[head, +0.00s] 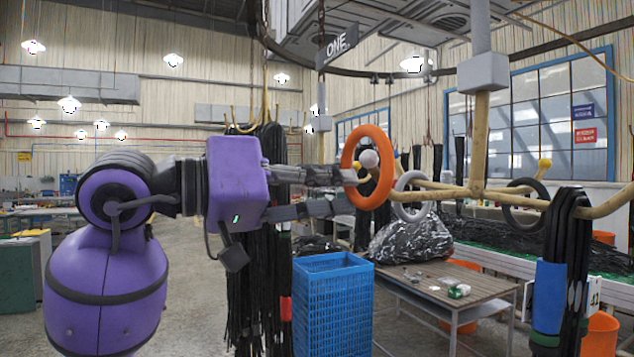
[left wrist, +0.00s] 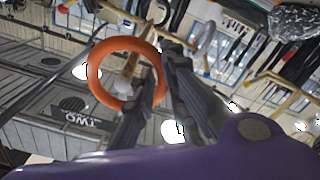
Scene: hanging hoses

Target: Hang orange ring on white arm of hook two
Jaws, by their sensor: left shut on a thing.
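The orange ring (head: 384,180) is held upright by my left gripper (head: 347,188), whose fingers are shut on its left side. In the left wrist view the ring (left wrist: 96,88) sits between the fingertips (left wrist: 158,75). The white ball tip (head: 369,159) of a hook arm shows within the ring's opening, and also in the left wrist view (left wrist: 124,90). I cannot tell whether the tip is through the ring or just behind it. The hook (head: 478,150) has a central post and several tan arms. A sign reading TWO (left wrist: 78,119) shows in the left wrist view.
A grey ring (head: 399,208) and a black ring (head: 505,212) hang on other arms of this hook. Black hoses (head: 562,235) hang at the right. A sign ONE (head: 337,46), blue crate (head: 333,310) and wooden table (head: 488,286) are near.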

